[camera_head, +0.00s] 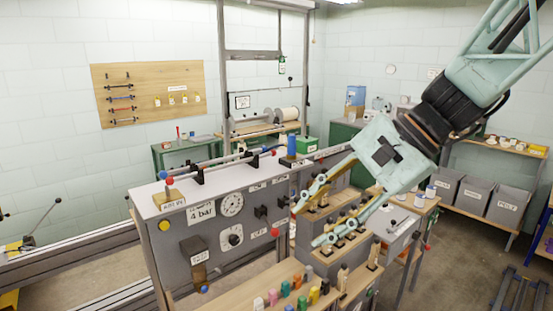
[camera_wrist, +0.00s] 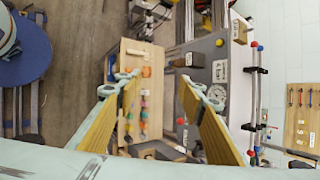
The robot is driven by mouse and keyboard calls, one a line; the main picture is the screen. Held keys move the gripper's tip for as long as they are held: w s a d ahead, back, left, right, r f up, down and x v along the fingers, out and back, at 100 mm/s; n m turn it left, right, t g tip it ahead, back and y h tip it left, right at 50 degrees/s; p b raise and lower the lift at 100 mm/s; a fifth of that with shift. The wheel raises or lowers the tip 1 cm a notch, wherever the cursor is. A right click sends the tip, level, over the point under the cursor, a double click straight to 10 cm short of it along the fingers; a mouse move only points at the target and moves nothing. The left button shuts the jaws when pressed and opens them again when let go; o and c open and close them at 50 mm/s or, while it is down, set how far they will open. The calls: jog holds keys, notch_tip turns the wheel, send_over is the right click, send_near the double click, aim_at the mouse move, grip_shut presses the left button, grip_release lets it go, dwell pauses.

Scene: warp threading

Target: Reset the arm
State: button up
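My gripper (camera_head: 308,226) hangs in the air at the right of the head view, below my pale green arm. Its two long fingers with yellow pads are spread apart and point down to the left. In the wrist view, my gripper (camera_wrist: 160,84) shows both fingers wide apart with nothing held between them. The fingers are above the grey machine (camera_head: 190,225) and its front wooden shelf. The same wooden shelf (camera_wrist: 137,60) shows between the fingers in the wrist view. Whether the fingers touch anything beneath cannot be told for sure.
Several coloured pegs or spools (camera_head: 285,290) stand on the front shelf. Rails with red and blue knobs (camera_head: 215,160) top the machine. A wooden pegboard (camera_head: 148,92) hangs on the back wall. Grey bins (camera_head: 468,193) stand on a rack at right.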

jog(key=s+d+n+t+h, duration=0.1)
jog(key=s+d+n+h, duration=0.2)
jog(key=s, duration=0.9)
jog(key=s+d+n+h, duration=0.4)
jog(key=s+d+n, duration=0.3)
jog(key=s+d, duration=0.3)
jog(key=s, duration=0.3)
jog(key=shift+t+h, duration=0.3)
jog(key=shift+t, duration=0.1)
